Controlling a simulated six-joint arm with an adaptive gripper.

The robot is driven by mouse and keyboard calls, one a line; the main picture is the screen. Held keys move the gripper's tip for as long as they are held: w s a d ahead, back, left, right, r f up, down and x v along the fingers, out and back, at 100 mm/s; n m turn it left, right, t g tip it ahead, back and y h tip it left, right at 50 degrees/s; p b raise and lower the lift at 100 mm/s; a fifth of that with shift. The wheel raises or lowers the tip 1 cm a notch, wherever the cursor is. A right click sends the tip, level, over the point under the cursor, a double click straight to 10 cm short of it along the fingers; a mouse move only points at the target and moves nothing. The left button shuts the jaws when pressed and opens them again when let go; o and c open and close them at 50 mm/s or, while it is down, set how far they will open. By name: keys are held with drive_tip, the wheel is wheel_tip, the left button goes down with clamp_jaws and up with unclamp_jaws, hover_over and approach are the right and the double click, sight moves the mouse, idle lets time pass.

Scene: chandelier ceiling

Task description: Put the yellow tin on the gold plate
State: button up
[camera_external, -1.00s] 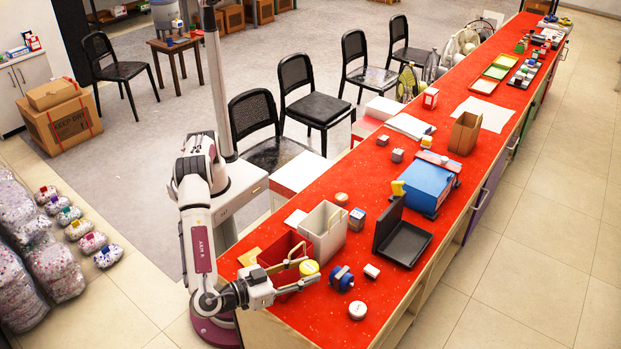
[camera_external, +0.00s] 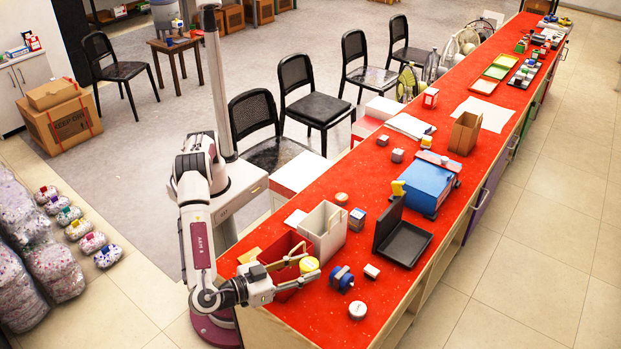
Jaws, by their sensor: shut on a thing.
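The yellow tin (camera_external: 310,264) is a small round tin with a yellow top and a paler side. It is between the fingers of my gripper (camera_external: 301,263), which is shut on it at the front left of the red counter. The tin is just right of the dark red bin; the gap between it and the counter is too small to judge. A flat gold-tan piece (camera_external: 249,255) lies at the counter's left edge, behind my gripper and left of the red bin. It may be the gold plate, and part of it is hard to make out.
The red bin (camera_external: 276,250) and a cream bin (camera_external: 323,227) stand close to my gripper. A blue roll-like object (camera_external: 342,278), a white round tin (camera_external: 357,310) and a black open case (camera_external: 406,243) are to the right. The red counter's front corner is mostly bare.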

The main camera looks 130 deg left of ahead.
wheel_tip(320, 180, up, 4)
drive_tip(key=shift+f, duration=0.1)
drive_tip(key=shift+s+d, duration=0.55)
drive_tip(key=shift+s, duration=0.5)
drive_tip(key=m+t+h, duration=0.3)
drive_tip(key=m+t, duration=0.1)
drive_tip(key=t, duration=0.1)
hover_over(250, 260)
wheel_tip(250, 260, down, 12)
idle(0.6)
drive_tip(key=shift+d+f, duration=0.1)
drive_tip(key=shift+f, duration=2.8)
drive_tip(key=shift+f, duration=0.1)
drive_tip(key=shift+f, duration=1.95)
